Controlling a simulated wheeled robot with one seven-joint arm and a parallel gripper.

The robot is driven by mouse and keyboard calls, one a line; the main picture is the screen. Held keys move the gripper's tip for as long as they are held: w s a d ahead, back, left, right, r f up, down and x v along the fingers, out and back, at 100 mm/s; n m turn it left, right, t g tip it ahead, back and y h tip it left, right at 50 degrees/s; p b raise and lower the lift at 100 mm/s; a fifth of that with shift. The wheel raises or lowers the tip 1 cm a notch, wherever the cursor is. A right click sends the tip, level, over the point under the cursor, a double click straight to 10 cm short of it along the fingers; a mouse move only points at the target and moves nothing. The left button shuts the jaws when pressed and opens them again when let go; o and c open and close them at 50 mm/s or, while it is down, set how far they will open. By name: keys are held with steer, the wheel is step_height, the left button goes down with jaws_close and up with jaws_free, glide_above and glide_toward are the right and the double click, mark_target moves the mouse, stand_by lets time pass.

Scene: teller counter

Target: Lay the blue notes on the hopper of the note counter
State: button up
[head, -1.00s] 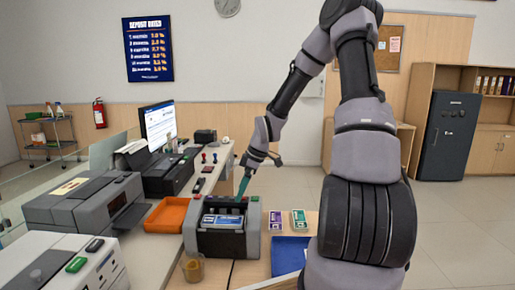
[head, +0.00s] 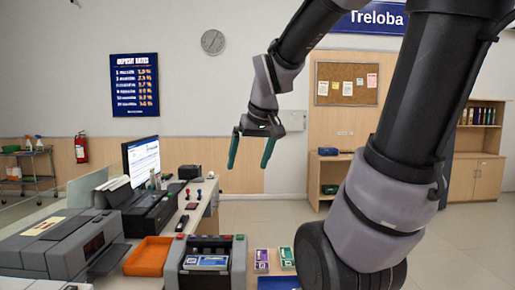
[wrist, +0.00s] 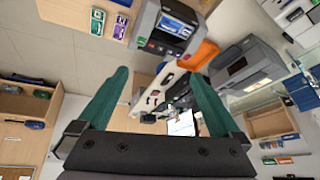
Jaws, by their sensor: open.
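The note counter (head: 208,250) is a grey machine on the counter, low in the head view. The blue notes (head: 206,262) lie on its front hopper, and the wrist view shows the notes (wrist: 174,25) there too. My gripper (head: 251,155) is raised high above and behind the note counter, in open air. Its teal fingers are spread wide with nothing between them. In the wrist view my gripper (wrist: 155,95) is also open and empty, well apart from the notes.
A purple bundle (head: 262,260) and a green bundle (head: 287,257) lie right of the counter machine, by a blue tray (head: 278,282). An orange tray (head: 148,256) and a grey printer (head: 62,243) stand to its left. The air around my gripper is clear.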

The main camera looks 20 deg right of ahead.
steer(key=s+r+m+t+y, duration=0.1)
steer(key=s+r+m, duration=0.2)
steer(key=s, duration=0.3)
steer(key=shift+s+a+r+m+t, duration=0.3)
steer(key=shift+s+r+m, duration=0.1)
steer(key=shift+r, duration=0.15)
